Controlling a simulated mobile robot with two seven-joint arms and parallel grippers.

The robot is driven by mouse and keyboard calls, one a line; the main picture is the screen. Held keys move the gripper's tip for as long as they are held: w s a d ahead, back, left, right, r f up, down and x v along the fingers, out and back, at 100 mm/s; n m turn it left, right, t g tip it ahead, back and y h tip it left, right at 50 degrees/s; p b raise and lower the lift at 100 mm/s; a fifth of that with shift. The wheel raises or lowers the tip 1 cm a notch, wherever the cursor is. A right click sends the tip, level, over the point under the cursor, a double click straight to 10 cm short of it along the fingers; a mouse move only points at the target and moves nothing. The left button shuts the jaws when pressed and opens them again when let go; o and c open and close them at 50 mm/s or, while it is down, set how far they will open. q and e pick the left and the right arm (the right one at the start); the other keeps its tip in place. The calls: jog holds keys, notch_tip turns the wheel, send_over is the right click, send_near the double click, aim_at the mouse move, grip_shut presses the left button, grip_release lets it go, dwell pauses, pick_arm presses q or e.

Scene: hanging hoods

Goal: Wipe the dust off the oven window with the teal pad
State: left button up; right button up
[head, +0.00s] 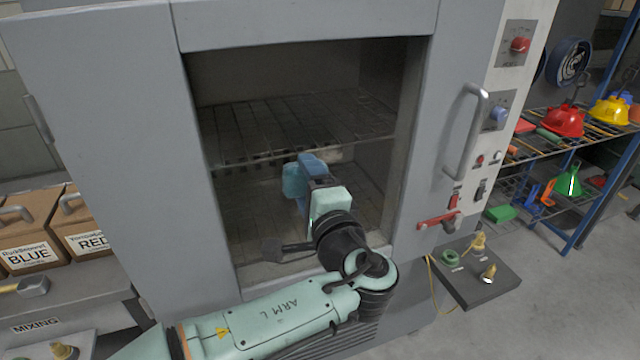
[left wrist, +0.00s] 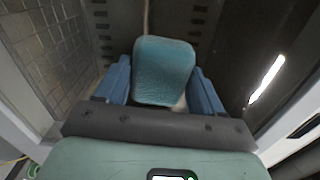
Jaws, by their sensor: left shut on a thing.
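The oven window (head: 290,75) is a dark pane in the grey oven door, with wire racks visible behind it. Dust on it is hard to tell from the dim interior. My left gripper (head: 304,178) is in front of the lower middle of the window, its blue fingers shut on the teal pad (head: 293,182). In the left wrist view the pad (left wrist: 164,70) sits between both fingers, facing the window. I cannot tell whether the pad touches the glass. My right gripper is not in view.
The door handle (head: 466,133) sticks out right of the window. Below it are a red lever (head: 438,220) and a small grey shelf (head: 475,275) with fittings. Brown bins (head: 30,230) stand at left. A blue rack (head: 575,195) with coloured items stands at right.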

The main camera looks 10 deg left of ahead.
aim_at(372, 149)
pick_arm(q)
jog(key=shift+a+r+p, duration=0.15)
jog(key=shift+r+p, duration=0.75)
jog(key=shift+p, duration=0.05)
jog(key=shift+w+d+p, duration=0.3)
jog(key=shift+w+d, duration=0.1)
jog(key=shift+d, duration=0.3)
jog(key=shift+w+d+p, duration=0.3)
jog(key=shift+w+d, duration=0.1)
jog(key=shift+d, duration=0.25)
jog(key=shift+w+d+r+p, duration=0.2)
jog(key=shift+w+d+p, duration=0.7)
jog(key=shift+d, duration=0.25)
jog(key=shift+w+d+r+p, duration=0.1)
jog(key=shift+w+d+p, duration=0.4)
jog(key=shift+d+p, duration=0.35)
jog(key=shift+w+d+p, duration=0.5)
jog(key=shift+w+d, duration=0.1)
jog(key=shift+d, duration=0.3)
jog(key=shift+w+d+p, duration=0.35)
jog(key=shift+d+p, duration=0.15)
jog(key=shift+d, duration=0.05)
jog(key=shift+w+d+p, duration=0.3)
jog(key=shift+d+p, duration=0.2)
jog(key=shift+w+d+p, duration=0.3)
jog(key=shift+d, duration=0.15)
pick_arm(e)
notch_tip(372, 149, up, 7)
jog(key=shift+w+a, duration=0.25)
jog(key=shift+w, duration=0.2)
